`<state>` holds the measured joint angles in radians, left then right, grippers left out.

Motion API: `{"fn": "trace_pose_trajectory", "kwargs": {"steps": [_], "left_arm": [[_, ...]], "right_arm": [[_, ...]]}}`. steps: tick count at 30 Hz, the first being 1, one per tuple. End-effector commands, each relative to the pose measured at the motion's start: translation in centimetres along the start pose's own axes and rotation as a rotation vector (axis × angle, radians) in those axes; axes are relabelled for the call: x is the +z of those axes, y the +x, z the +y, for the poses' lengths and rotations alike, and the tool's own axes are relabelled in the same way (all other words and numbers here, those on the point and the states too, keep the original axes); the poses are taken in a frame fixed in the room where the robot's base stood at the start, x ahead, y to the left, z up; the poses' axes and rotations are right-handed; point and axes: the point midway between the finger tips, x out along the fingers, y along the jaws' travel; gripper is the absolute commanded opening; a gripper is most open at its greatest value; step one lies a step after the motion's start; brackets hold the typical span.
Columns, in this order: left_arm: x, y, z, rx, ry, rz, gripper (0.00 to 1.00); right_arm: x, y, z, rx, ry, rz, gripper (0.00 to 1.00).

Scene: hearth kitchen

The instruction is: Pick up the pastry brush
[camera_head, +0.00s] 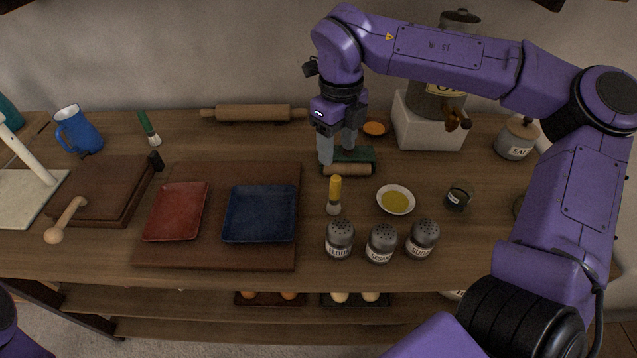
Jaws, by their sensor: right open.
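Two brushes show. One has a yellow handle (335,187) and pale bristles toward the front of the table, just left of the bowl of yellow liquid. The other has a green handle (147,124) and pale bristles, and lies at the back left. I cannot tell which one the task means. My right gripper (338,152) is open and points down, behind the yellow-handled brush in the picture. Its fingers are at the left end of a dark green item with a wooden roll (348,169); I cannot tell whether they touch it. My left gripper is out of view.
Flour, sesame and sugar shakers (381,244) stand in front of the yellow-handled brush. The bowl of yellow liquid (395,200) and a small dark jar (458,197) are to the right. A brown board (288,178) with red and blue trays lies left. A rolling pin (252,113) lies behind.

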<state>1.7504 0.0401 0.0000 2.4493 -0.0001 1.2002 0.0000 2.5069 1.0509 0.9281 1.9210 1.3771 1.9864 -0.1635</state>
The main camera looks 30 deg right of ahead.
Motion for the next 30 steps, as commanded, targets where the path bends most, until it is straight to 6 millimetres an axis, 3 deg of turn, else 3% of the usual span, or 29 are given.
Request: {"fn": "trace_pose_trajectory", "kwargs": {"steps": [18,26,30], "left_arm": [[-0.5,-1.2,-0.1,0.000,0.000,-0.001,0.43],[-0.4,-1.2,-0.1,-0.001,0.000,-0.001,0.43],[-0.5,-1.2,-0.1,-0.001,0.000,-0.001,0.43]], "right_arm": [[0.7,9.8,0.1,0.002,-0.001,0.005,0.55],[0.8,10.3,0.1,0.001,-0.001,0.002,0.55],[0.8,10.3,0.1,0.001,-0.001,0.003,0.09]]}}
